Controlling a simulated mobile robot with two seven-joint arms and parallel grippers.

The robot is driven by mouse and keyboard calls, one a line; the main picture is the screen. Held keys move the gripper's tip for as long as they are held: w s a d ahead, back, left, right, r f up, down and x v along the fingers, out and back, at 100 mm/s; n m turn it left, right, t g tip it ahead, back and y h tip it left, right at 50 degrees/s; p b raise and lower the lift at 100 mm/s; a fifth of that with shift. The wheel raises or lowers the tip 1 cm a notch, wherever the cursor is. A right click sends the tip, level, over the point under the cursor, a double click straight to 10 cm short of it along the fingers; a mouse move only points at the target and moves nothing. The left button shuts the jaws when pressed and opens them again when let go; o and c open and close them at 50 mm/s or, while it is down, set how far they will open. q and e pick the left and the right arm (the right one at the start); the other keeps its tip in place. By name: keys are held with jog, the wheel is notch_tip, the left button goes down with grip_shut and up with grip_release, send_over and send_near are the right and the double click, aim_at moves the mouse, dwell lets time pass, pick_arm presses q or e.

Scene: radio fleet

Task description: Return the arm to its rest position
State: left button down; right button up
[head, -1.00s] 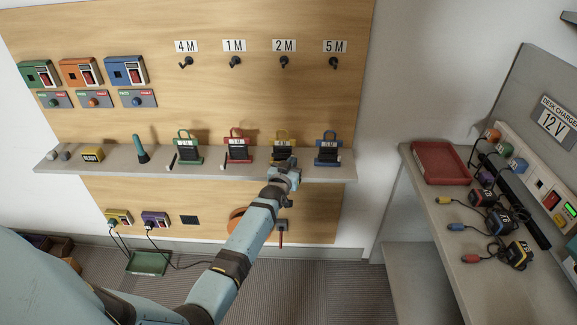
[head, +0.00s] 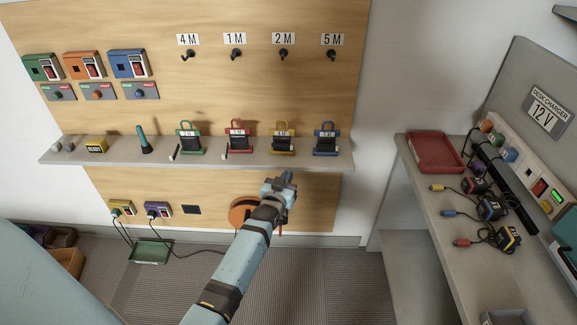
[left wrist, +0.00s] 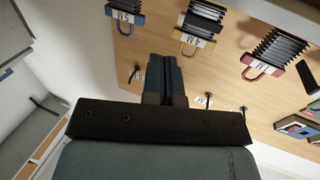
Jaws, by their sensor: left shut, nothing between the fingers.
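My left arm comes in from the lower left in the head view. Its gripper (head: 287,179) is in the air in front of the wooden board, lower in the picture than the shelf and its yellow-framed radio holder (head: 283,139). In the left wrist view the two dark fingers (left wrist: 165,75) are together with nothing between them. My right gripper does not show.
The grey shelf (head: 110,160) carries green, red, yellow and blue radio holders. Four labelled hooks are above it. An orange round thing (head: 240,211) is partly behind my arm. At the right, a desk (head: 440,205) holds a red tray (head: 437,153) and cabled devices.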

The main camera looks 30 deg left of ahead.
pick_arm(q)
jog(key=shift+s+d, duration=0.3)
jog(key=shift+s, duration=0.25)
jog(key=shift+s+d, duration=0.25)
jog(key=shift+s, duration=0.25)
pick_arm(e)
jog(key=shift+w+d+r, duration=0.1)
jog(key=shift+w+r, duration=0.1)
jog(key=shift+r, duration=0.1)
pick_arm(q)
jog(key=s+d+f+m+g+h, duration=0.35)
jog(key=s+d, duration=0.55)
jog(key=s, duration=0.6)
jog(key=s+d+f+m+g+h, duration=0.2)
jog(key=s+d+f+g+h, duration=0.15)
jog(key=s+d, duration=0.85)
jog(key=s+a+r+p, duration=0.1)
jog(key=r+p, duration=0.5)
jog(key=p, duration=0.1)
jog(key=s+a+r+p, duration=0.1)
jog(key=s+r+p, duration=0.1)
jog(key=r+p, duration=0.4)
jog(key=p, duration=0.2)
jog(key=shift+s+a+r+p, duration=0.3)
jog(key=shift+a+r, duration=0.1)
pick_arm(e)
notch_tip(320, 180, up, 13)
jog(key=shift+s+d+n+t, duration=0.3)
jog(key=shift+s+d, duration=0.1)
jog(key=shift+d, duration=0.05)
